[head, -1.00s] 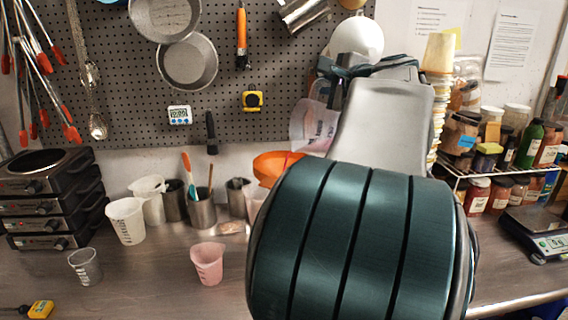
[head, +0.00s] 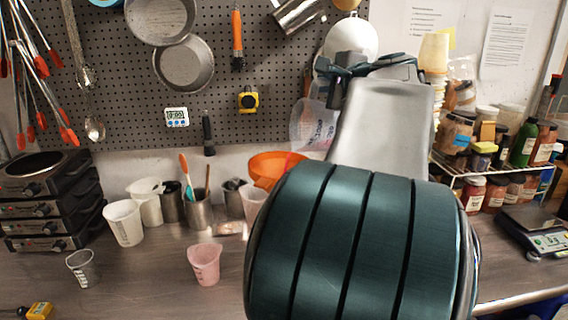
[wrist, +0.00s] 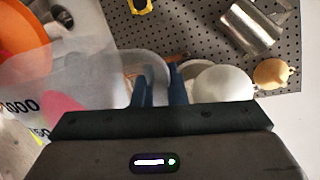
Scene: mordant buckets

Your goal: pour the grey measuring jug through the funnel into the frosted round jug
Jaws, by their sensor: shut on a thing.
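The grey measuring jug (head: 312,124), see-through with printed marks and something pink inside, is held up in the head view and looks tilted. In the wrist view its wall (wrist: 85,70) fills the left side. My gripper (wrist: 160,85) is shut on its handle. The frosted round jug (head: 252,200) appears under the funnel, mostly hidden by my arm. I cannot tell whether liquid is flowing.
Left of the funnel stand metal pots with utensils (head: 198,212) and white beakers (head: 123,222). A pink cup (head: 205,264) and a small clear beaker (head: 82,268) stand nearer the front. Jars on a rack (head: 490,185) and a scale (head: 538,232) are at right.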

